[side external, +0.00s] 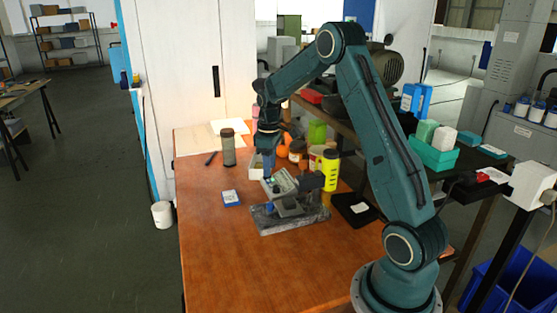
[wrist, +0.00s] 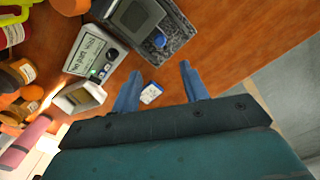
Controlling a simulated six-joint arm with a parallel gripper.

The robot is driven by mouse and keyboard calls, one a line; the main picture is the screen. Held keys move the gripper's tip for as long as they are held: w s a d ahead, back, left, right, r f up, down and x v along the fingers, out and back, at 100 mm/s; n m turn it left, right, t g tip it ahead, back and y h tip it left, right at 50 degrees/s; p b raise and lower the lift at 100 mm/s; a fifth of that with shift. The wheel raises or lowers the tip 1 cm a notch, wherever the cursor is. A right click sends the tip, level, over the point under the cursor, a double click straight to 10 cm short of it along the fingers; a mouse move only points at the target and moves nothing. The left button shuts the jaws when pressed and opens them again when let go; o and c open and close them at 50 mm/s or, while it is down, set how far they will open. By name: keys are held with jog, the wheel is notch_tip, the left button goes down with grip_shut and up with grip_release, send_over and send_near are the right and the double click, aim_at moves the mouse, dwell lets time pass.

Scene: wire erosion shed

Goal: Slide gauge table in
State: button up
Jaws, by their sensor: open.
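The gauge stands on a speckled grey base (side external: 300,222) on the orange-brown table. It has a grey tilted display unit (side external: 280,183), and a blue knob (side external: 269,209) sits low at its left end. In the wrist view the base (wrist: 178,50), a grey block with a dark window (wrist: 136,17), the blue knob (wrist: 159,40) and the display unit (wrist: 90,52) show at the top. I cannot tell which part is the sliding table. My gripper (side external: 268,178) points down beside the display unit. In the wrist view its blue fingers (wrist: 158,78) are apart with nothing held.
A small blue-and-white box (side external: 231,199) lies left of the gauge. A yellow bottle (side external: 329,171), brown jars (side external: 298,150) and an open white box (wrist: 78,97) crowd behind it. A black pad (side external: 355,210) lies to the right. The front of the table is clear.

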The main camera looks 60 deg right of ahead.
aim_at(271, 204)
jog(key=shift+n, duration=0.6)
jog(key=shift+f, duration=0.1)
notch_tip(271, 204, down, 14)
jog(key=shift+r, duration=0.2)
dwell(0.3)
grip_shut()
